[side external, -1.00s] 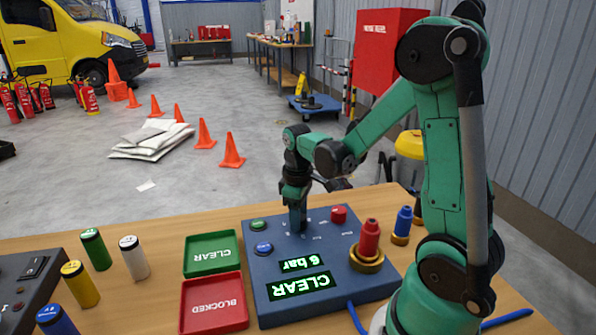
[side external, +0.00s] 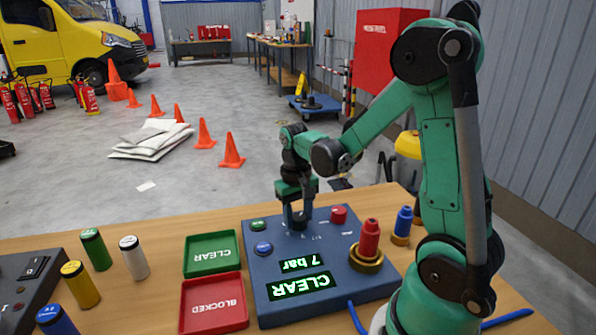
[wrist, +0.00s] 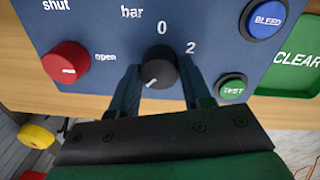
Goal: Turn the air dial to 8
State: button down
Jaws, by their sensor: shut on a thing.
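The air dial (wrist: 158,68) is a round black knob with a white pointer mark on the blue control box (side external: 262,295). In the wrist view its pointer is aimed down and to the left, and the printed 0 and 2 show beside it. My gripper (wrist: 157,85) is shut on the dial, one finger on each side. In the side view my gripper (side external: 298,222) hides most of the dial. The pressure display (side external: 298,264) reads 7 bar. A second display (side external: 300,286) reads CLEAR.
A red knob (wrist: 66,62) marked shut and open, a blue BLEED button (wrist: 265,18) and a green TEST button (wrist: 233,88) lie near the dial. A red cylinder (side external: 369,240) stands on the box. Green (side external: 231,240) and red (side external: 238,322) trays lie beside it.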

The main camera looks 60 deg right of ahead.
aim_at(297, 217)
jog(key=shift+m, duration=1.6)
jog(key=shift+c, duration=2)
grip_release()
jog(key=shift+w+r, duration=0.15)
jog(key=shift+r, duration=2.65)
jog(key=s+a+r+n+t, duration=0.1)
jog(key=a+r+n+t, duration=0.2)
jog(key=a+n+t, duration=0.4)
jog(key=a+n, duration=0.2)
jog(key=a, duration=0.4)
jog(key=shift+s+a+r+n+t+y, duration=0.15)
jog(key=shift+a+r+n+t+y, duration=0.05)
jog(key=shift+a+n+t+y, duration=0.1)
